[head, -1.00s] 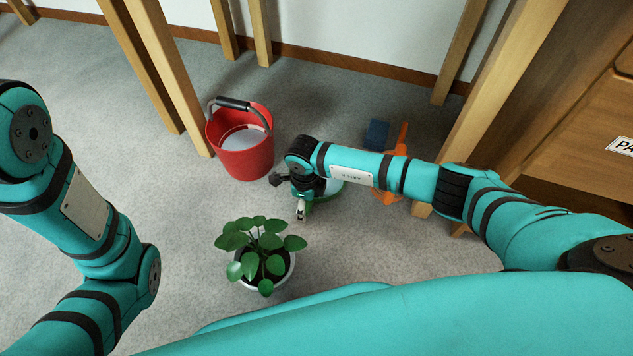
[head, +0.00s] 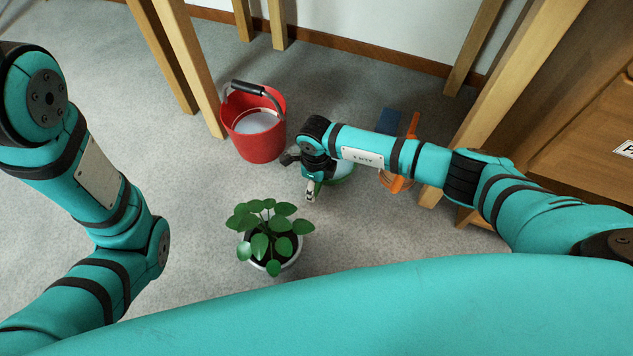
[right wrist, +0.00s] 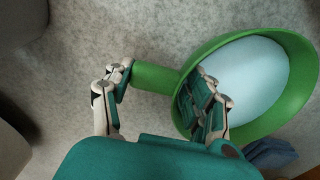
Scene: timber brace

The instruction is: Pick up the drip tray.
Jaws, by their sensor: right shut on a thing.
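The drip tray (right wrist: 296,98) is a round green dish with a short thick handle and a pale, smooth surface inside, possibly liquid. In the head view a green part of its rim (head: 340,180) shows beside my right wrist, low near the floor; the wrist hides much of it. My right gripper (right wrist: 160,84) is shut on the tray at its handle side. One finger is at the handle's outer end, the other overlaps the dish's near side. The gripper also shows in the head view (head: 310,191). My left arm shows at the left, but its gripper is out of view.
A red bucket (head: 256,146) with pale contents stands left of my right gripper. A potted plant (head: 270,235) stands just in front. An orange item (head: 396,184) and a blue item (head: 391,121) lie behind my right forearm. Wooden legs (head: 190,65) and a wooden cabinet (head: 585,120) surround them.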

